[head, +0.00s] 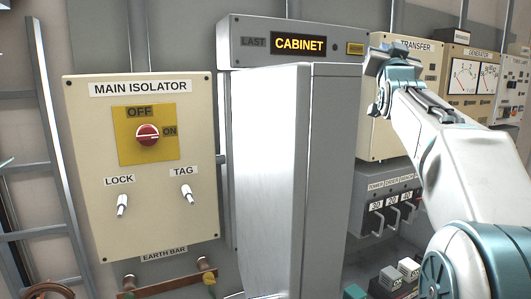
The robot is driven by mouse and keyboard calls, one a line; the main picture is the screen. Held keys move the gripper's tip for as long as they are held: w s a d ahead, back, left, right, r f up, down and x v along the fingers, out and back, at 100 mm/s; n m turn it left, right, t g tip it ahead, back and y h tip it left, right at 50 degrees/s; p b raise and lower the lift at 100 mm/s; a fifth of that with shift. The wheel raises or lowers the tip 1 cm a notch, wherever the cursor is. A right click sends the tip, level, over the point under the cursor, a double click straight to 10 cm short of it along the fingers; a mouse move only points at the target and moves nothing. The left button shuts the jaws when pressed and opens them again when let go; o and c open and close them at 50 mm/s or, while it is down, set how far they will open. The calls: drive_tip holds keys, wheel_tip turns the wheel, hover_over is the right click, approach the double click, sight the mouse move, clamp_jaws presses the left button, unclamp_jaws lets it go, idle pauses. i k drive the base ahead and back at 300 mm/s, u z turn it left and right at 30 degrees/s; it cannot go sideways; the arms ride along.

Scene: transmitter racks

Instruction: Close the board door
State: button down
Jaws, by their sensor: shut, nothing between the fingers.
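The board door (270,170) is a tall, plain grey panel in the middle of the head view, below the lit CABINET sign. It stands out from the wall and looks swung open, with a narrower grey face along its right side. The inside of the board is hidden from this angle. My gripper (380,60) is at the end of my white and teal arm, up and to the right of the door's top right corner. It is shut and empty. It appears apart from the door, and its fingertips are hard to make out.
The main isolator panel (140,215), with a red knob and two toggles, is on the left. A row of grey switch levers (390,215) sits low on the right, partly behind my arm. The transfer panel (428,47) and generator panel (480,50) are at the upper right.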

sight(295, 125)
drive_tip(key=k, duration=0.95)
drive_tip(key=u, duration=0.05)
